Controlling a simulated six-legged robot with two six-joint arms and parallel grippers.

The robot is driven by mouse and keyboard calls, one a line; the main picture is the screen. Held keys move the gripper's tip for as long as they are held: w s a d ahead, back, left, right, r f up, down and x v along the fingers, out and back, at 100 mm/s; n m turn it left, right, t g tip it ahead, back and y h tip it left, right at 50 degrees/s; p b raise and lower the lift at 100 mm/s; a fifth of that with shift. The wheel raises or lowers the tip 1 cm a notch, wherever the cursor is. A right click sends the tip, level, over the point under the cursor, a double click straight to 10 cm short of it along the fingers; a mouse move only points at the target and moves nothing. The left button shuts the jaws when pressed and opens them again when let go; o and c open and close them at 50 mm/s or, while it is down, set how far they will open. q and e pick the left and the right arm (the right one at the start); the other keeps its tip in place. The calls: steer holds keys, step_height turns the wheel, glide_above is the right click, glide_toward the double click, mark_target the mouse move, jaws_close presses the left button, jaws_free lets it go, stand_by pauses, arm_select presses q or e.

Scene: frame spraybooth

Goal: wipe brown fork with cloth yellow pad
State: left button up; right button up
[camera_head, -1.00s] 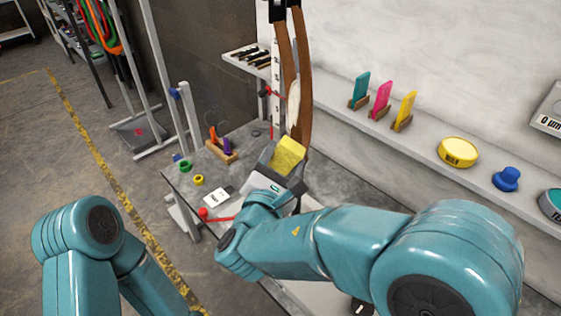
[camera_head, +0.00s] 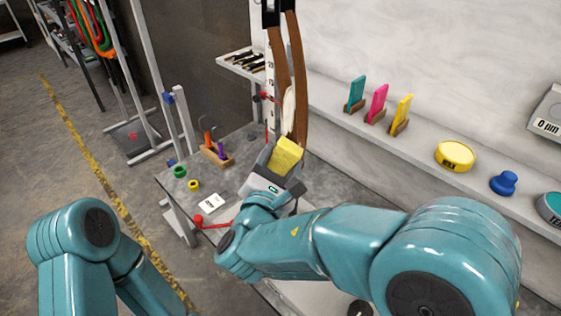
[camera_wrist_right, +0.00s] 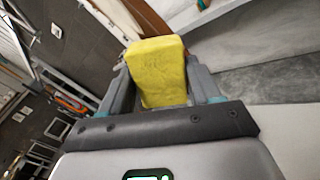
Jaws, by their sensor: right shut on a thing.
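The brown fork (camera_head: 297,75) stands upright at the far side of the grey bench, its two brown legs running up out of the top of the head view. My right gripper (camera_head: 283,160) is shut on the yellow pad (camera_head: 287,156) and holds it close in front of the fork's lower part. In the wrist view the yellow pad (camera_wrist_right: 158,72) sits between the two fingers. Whether the pad touches the fork cannot be told. My left arm is at the lower left of the head view; its gripper is out of view.
The bench (camera_head: 240,146) holds green (camera_head: 179,171) and yellow (camera_head: 194,185) rings, a white card (camera_head: 210,203), a red-ended tool (camera_head: 199,219) and a wooden tool block (camera_head: 216,155). The wall shelf (camera_head: 420,160) holds coloured cards, a yellow tin (camera_head: 454,155) and a blue knob (camera_head: 503,183).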

mark_target(281, 148)
steer(key=shift+w+d, duration=0.15)
steer(key=shift+w, duration=0.2)
steer(key=shift+w, duration=0.15)
steer(key=shift+w+d+f, duration=0.1)
steer(key=shift+w, duration=0.1)
steer(key=shift+s+r+p, duration=0.1)
steer(key=shift+r+p, duration=0.65)
steer(key=shift+r, duration=1.2)
steer(key=shift+w+r+p, duration=0.2)
steer(key=shift+r+p, duration=0.75)
steer(key=shift+r, duration=1)
steer(key=shift+r+p, duration=1.75)
steer(key=shift+r, duration=1.7)
steer(key=shift+f+b, duration=0.1)
steer(key=shift+b, duration=0.3)
step_height(281, 148, down, 15)
steer(key=b, duration=1.5)
steer(key=shift+r, duration=0.25)
